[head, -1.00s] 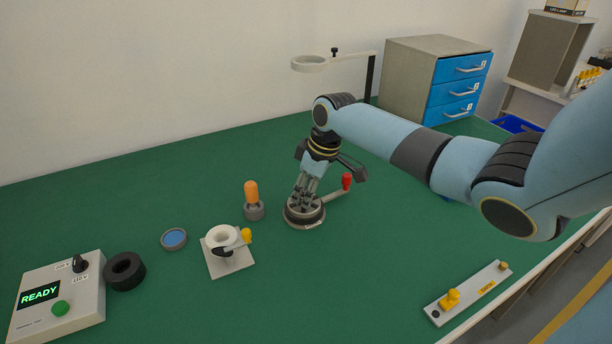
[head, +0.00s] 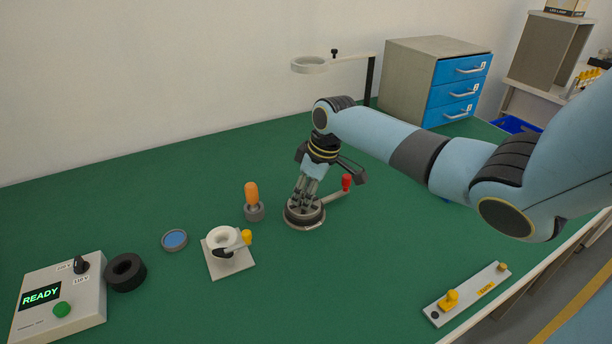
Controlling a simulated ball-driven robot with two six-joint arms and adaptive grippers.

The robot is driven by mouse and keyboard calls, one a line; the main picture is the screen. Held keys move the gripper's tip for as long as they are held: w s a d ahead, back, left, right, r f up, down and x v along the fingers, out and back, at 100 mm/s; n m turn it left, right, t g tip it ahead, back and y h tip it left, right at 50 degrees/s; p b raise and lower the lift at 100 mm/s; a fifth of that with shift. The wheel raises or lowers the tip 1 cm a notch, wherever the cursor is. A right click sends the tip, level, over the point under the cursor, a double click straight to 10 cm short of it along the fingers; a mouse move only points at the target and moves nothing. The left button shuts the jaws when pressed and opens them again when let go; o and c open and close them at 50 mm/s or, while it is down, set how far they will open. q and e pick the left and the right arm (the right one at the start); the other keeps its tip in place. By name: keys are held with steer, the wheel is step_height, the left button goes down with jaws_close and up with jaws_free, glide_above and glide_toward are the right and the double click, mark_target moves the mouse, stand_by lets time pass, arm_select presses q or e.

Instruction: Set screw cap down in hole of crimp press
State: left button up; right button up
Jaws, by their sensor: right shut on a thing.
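The crimp press (head: 318,224) is a round dark and grey base with a lever ending in a red knob (head: 347,182) on its right. My right gripper (head: 304,206) points down into the middle of the press, with its fingers close together. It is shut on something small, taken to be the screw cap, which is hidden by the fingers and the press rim. I cannot tell whether the cap sits in the hole. My left gripper is not in view.
Left of the press stand a grey holder with an orange-handled tool (head: 251,193), a white clamp stand (head: 230,262), a blue dish (head: 174,240), a black ring (head: 125,272) and a control box (head: 80,304) reading READY. A yellow-knobbed plate (head: 468,292) lies front right. A ring lamp (head: 309,66) stands behind.

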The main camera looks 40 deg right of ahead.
steer(key=shift+r+p, duration=0.15)
steer(key=shift+p, duration=0.55)
stand_by(0.8)
steer(key=shift+f, duration=0.25)
stand_by(0.7)
steer(key=shift+r+p, duration=0.2)
steer(key=shift+p, duration=0.3)
stand_by(0.6)
steer(key=o, duration=0.7)
steer(key=shift+o, duration=0.2)
steer(key=shift+r, duration=0.1)
steer(key=v, duration=1.1)
steer(key=shift+r, duration=0.4)
steer(key=shift+s+d, duration=0.1)
